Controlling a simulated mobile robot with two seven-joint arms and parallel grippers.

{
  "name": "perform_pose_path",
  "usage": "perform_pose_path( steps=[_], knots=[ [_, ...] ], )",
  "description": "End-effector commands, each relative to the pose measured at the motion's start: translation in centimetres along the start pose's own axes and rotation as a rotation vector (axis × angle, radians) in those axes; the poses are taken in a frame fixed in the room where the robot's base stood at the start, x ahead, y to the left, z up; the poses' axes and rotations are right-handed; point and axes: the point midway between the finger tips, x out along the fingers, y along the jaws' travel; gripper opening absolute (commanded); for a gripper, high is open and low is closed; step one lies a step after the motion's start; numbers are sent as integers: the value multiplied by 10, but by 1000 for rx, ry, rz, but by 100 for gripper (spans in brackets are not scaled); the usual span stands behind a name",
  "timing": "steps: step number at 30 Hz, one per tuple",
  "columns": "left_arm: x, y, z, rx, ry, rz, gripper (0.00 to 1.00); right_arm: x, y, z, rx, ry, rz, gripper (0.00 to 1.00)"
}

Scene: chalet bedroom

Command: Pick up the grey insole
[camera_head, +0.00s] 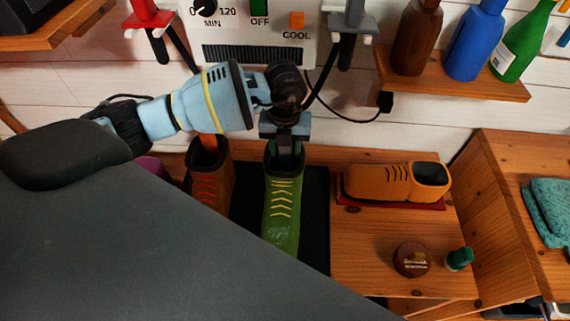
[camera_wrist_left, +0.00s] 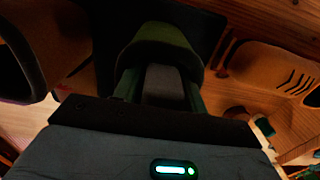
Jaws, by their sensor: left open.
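The grey insole (camera_wrist_left: 165,84) stands in the opening of the green boot (camera_head: 282,212), which also shows in the left wrist view (camera_wrist_left: 160,45). In the head view its top is hard to tell apart from my fingers. My left gripper (camera_head: 285,140) points down right over the boot opening. Its jaws are open, one finger on each side of the insole. I cannot tell whether they touch it. My right gripper is not in view.
A brown boot (camera_head: 210,190) with an orange insole (camera_head: 208,141) stands close to the left. A tan shoe (camera_head: 385,182) rests on a red base at right. A round brown tin (camera_head: 411,260) and a green-capped bottle (camera_head: 458,260) stand in front. The heater panel (camera_head: 255,30) is behind.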

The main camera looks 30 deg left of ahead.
Motion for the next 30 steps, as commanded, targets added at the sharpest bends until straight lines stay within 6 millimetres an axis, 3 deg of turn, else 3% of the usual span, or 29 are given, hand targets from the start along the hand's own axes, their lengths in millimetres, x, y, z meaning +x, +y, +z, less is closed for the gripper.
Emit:
perform_pose_path(
  steps=[2, 12, 23, 30],
  knots=[
    [0, 0, 0, 0, 0, 0, 42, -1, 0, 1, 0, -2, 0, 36],
    [0, 0, 0, -1, 0, 0, 0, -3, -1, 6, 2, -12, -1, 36],
    [-5, 0, 0, -1, -1, -1, 0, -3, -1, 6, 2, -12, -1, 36],
    [-30, 0, 1, -2, -3, -2, 0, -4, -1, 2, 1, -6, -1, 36]
  ],
)
